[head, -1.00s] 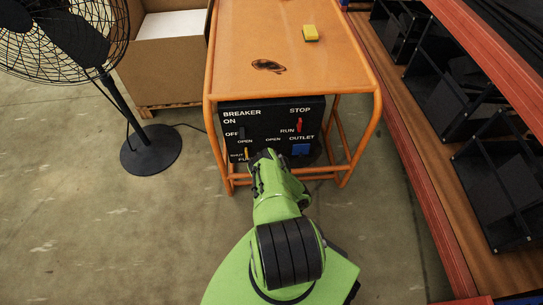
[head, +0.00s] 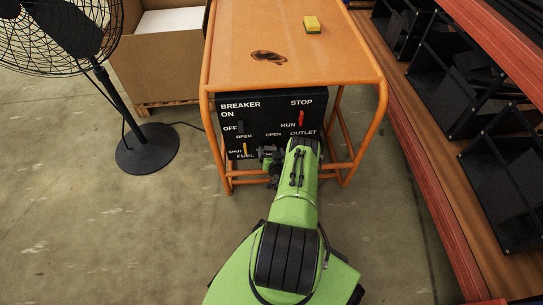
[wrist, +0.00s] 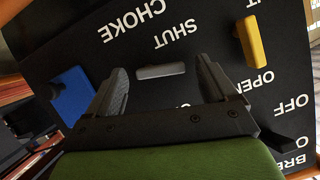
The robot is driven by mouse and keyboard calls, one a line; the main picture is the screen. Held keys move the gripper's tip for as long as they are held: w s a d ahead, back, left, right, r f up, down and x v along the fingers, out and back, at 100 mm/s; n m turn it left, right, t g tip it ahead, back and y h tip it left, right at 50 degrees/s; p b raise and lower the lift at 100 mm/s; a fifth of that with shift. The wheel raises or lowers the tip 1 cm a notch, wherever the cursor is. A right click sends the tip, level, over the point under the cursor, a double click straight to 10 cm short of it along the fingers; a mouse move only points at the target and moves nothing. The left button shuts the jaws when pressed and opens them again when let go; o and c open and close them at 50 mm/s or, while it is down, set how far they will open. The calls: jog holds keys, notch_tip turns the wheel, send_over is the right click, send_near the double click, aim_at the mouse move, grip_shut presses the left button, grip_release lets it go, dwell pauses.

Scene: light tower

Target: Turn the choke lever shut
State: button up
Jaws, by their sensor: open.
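The choke lever (wrist: 160,71) is a short grey bar on the black panel (wrist: 110,60). In the wrist view it lies nearly level, below the SHUT and CHOKE lettering, which appears upside down. The OPEN lettering on its other side is partly covered by a finger. My gripper (wrist: 161,67) is open, with one finger on each side of the lever as seen from the wrist. Gaps show on both sides, and depth to the panel is hard to judge. In the head view, my gripper (head: 268,154) is in front of the lower panel and hides the lever.
A yellow fuel lever (wrist: 250,41) and a blue outlet (wrist: 72,95) flank the choke lever. A red run/stop lever (head: 301,118) is higher up. The orange frame (head: 209,140) surrounds the panel. A fan (head: 147,148) stands left, shelving (head: 440,180) right. Floor is clear at front left.

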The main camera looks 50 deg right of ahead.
jog(key=shift+r, duration=0.1)
jog(key=c, duration=1.1)
jog(key=shift+o, duration=0.2)
jog(key=shift+w+a+f+n+g+h, duration=0.15)
jog(key=shift+n+g+h, duration=0.15)
jog(key=shift+n, duration=0.2)
jog(key=shift+s+f+n+g+h, duration=0.1)
jog(key=shift+n+g+h, duration=0.15)
jog(key=shift+n, duration=0.25)
jog(key=o, duration=1.1)
jog(key=shift+w, duration=0.1)
jog(key=shift+c, duration=0.2)
